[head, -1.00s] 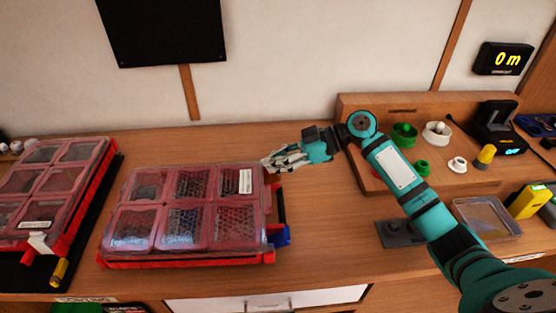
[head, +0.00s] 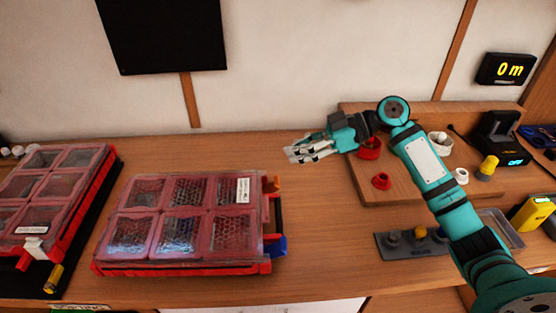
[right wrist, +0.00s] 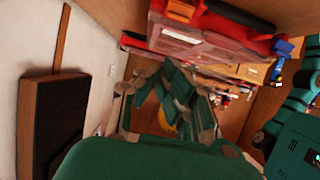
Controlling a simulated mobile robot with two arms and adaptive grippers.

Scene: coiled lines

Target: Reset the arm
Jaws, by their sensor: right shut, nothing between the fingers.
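My right arm reaches in from the lower right in the head view. Its right gripper (head: 310,151) is shut and empty, fingers pointing left, above the back of the bench. It is behind and to the right of the middle red organizer case (head: 186,268) and touches nothing that I can see. In the right wrist view the gripper's fingers (right wrist: 165,100) show in the middle, with a red case (right wrist: 190,45) beyond them. My left gripper is in neither view.
Another red case (head: 85,205) lies at the left. A wooden board (head: 405,190) at the right holds red pieces (head: 381,181) and white pieces, partly behind my arm. A grey holder (head: 385,250) lies in front. Bare bench lies between the middle case and board.

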